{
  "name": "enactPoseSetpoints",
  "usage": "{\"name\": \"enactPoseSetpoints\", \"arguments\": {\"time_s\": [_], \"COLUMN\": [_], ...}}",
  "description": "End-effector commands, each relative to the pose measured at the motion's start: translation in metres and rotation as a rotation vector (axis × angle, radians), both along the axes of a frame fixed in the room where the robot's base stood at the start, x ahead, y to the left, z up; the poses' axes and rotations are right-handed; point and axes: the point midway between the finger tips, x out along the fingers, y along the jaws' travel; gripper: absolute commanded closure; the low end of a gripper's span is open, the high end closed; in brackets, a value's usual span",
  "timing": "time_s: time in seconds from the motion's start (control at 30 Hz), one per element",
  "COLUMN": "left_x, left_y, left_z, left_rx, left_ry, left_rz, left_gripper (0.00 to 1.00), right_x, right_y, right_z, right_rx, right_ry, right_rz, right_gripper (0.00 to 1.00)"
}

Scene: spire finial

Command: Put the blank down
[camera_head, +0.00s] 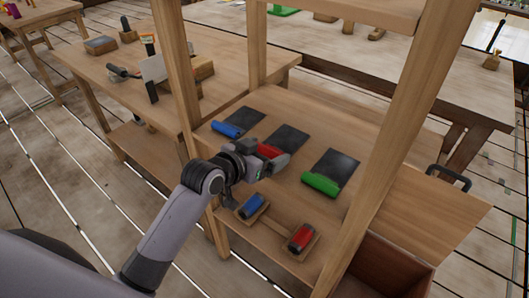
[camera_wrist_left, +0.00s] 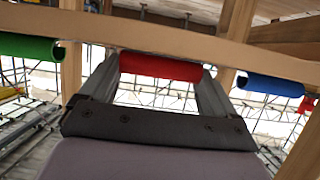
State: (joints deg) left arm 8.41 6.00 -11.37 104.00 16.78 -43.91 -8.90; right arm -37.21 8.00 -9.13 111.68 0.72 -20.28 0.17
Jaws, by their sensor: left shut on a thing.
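My left gripper (camera_head: 270,161) is shut on a red cylindrical blank (camera_head: 268,151), which lies between the two fingers in the left wrist view (camera_wrist_left: 160,67). It is at the front of the upper shelf, by the middle dark pad (camera_head: 287,137). I cannot tell whether the blank touches the pad or shelf. A blue cylinder (camera_head: 228,130) lies at the front of the left dark pad (camera_head: 243,116). A green cylinder (camera_head: 321,184) lies at the front of the right dark pad (camera_head: 337,163). My right gripper is out of view.
Wooden posts (camera_head: 178,65) rise at the corners of the shelf unit (camera_head: 385,128). A lower shelf holds wooden pieces with a blue cylinder (camera_head: 251,206) and a red one (camera_head: 300,238). An open wooden box (camera_head: 385,272) stands at right. A workbench (camera_head: 110,80) with tools stands at left.

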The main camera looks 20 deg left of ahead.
Motion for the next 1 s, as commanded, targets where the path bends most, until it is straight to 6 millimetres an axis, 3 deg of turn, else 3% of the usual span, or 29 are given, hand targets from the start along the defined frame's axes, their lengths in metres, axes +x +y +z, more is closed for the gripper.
{"name": "enactPoseSetpoints", "arguments": {"time_s": [0.33,0.37,0.4,0.73,1.0], "left_x": [0.001,0.000,0.000,-0.002,-0.033], "left_y": [0.000,0.000,0.000,0.001,0.012], "left_z": [-0.001,-0.003,-0.003,0.001,0.015], "left_rx": [-0.002,0.000,-0.001,0.000,0.002], "left_ry": [-0.006,0.000,-0.001,-0.001,-0.001], "left_rz": [0.000,-0.001,-0.001,0.000,-0.001], "left_gripper": [0.56,0.06,0.00,0.00,0.00], "right_x": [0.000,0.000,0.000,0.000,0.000], "right_y": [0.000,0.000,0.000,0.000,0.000], "right_z": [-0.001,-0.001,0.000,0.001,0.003], "right_rx": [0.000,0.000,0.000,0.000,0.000], "right_ry": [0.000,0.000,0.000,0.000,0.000], "right_rz": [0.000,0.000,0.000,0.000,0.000], "right_gripper": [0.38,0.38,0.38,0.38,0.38]}}
